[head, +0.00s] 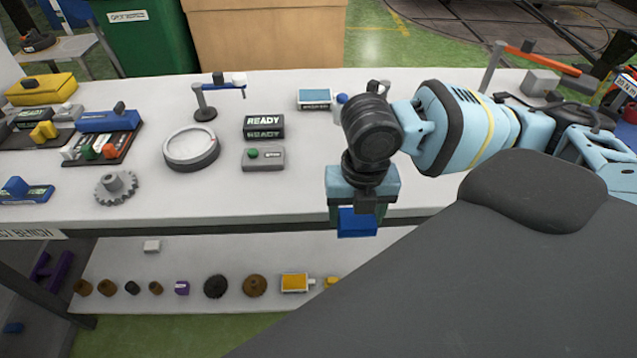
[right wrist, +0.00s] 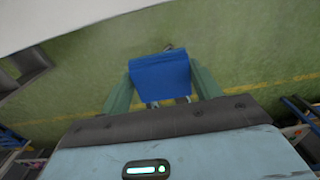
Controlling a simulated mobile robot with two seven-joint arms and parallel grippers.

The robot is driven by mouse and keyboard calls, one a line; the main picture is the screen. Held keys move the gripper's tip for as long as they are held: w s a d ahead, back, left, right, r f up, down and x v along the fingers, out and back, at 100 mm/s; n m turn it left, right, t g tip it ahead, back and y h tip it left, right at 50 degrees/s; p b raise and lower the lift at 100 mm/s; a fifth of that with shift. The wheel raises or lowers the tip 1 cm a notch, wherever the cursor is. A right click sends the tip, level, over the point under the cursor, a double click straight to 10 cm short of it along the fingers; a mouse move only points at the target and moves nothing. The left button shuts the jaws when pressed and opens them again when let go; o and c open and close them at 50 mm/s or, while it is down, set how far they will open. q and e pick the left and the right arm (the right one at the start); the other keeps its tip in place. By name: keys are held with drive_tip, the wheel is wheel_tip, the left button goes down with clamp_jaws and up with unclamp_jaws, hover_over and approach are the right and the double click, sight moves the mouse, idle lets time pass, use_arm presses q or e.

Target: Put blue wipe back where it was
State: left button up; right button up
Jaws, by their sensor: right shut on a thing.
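The blue wipe (head: 357,223) is a small blue block-like piece in the head view, just off the front edge of the white bench. My right gripper (head: 356,205) is shut on it and points down. In the right wrist view the blue wipe (right wrist: 161,77) sits between the two greenish fingers of my right gripper (right wrist: 163,95), above green floor. My left gripper is not in view.
The white bench top (head: 310,185) carries a round dial (head: 191,148), a READY sign (head: 264,127), a grey box with a green button (head: 263,158), a gear (head: 116,187) and a blue-topped box (head: 314,98). A lower shelf (head: 200,255) holds several small parts. The bench's front middle is clear.

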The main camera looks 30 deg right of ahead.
hover_over(320, 187)
drive_tip(key=shift+s+a+f+b, duration=0.1)
drive_tip(key=shift+s+f+b, duration=0.35)
drive_tip(key=shift+f, duration=0.2)
drive_tip(key=shift+w, duration=0.3)
drive_tip(key=shift+w+f, duration=0.1)
drive_tip(key=shift+f, duration=1.65)
drive_tip(key=shift+f, duration=0.2)
drive_tip(key=o, duration=0.9)
wheel_tip(320, 187, up, 12)
drive_tip(key=shift+r+p, duration=0.2)
drive_tip(key=shift+p, duration=0.25)
